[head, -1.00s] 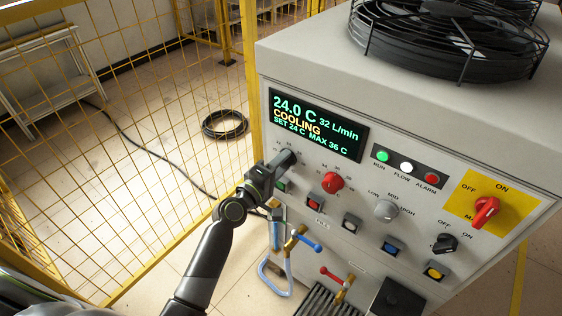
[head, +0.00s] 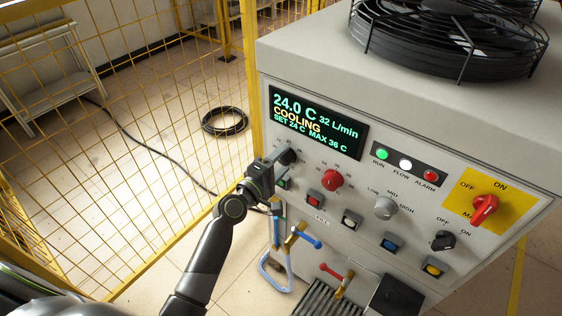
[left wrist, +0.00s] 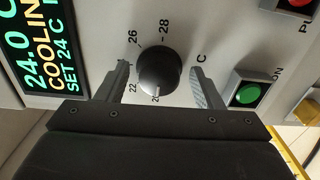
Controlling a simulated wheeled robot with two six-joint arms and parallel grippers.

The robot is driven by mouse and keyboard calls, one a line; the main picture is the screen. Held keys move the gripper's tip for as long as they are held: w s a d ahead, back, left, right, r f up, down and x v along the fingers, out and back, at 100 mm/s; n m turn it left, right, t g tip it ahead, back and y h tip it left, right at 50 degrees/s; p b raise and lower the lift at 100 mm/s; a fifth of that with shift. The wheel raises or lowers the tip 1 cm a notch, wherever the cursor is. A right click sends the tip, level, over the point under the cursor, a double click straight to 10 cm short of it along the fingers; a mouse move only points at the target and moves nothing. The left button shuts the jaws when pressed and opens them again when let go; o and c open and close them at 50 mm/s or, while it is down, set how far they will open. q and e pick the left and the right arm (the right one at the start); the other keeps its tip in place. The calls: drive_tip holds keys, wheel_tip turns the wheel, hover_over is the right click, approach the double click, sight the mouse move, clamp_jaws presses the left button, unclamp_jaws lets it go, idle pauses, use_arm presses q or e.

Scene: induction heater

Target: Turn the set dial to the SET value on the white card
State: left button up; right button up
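The set dial is a round black knob (left wrist: 158,70) with numbers from 20 to 28 around it in the left wrist view. A pale mark on its rim lies beside the 20. In the head view the dial (head: 288,157) is partly hidden by my left gripper (head: 280,159). My left gripper (left wrist: 159,85) is open, its fingers on either side of the dial with a gap at each side. The display (head: 317,124) reads 24.0 C, COOLING, SET 24 C, MAX 36 C. I see no white card. My right gripper is not in view.
A red knob (head: 333,180), a grey knob (head: 385,208) and several push buttons sit right of the dial. A green button (left wrist: 248,94) is close to one finger. Valve handles (head: 305,236) stick out below. A yellow mesh fence (head: 170,130) stands at the left.

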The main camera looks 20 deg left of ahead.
use_arm(q)
drive_tip(key=b+v, duration=0.2)
drive_tip(key=v, duration=1.5)
drive_tip(key=shift+s+b, duration=0.2)
drive_tip(key=shift+b, duration=0.2)
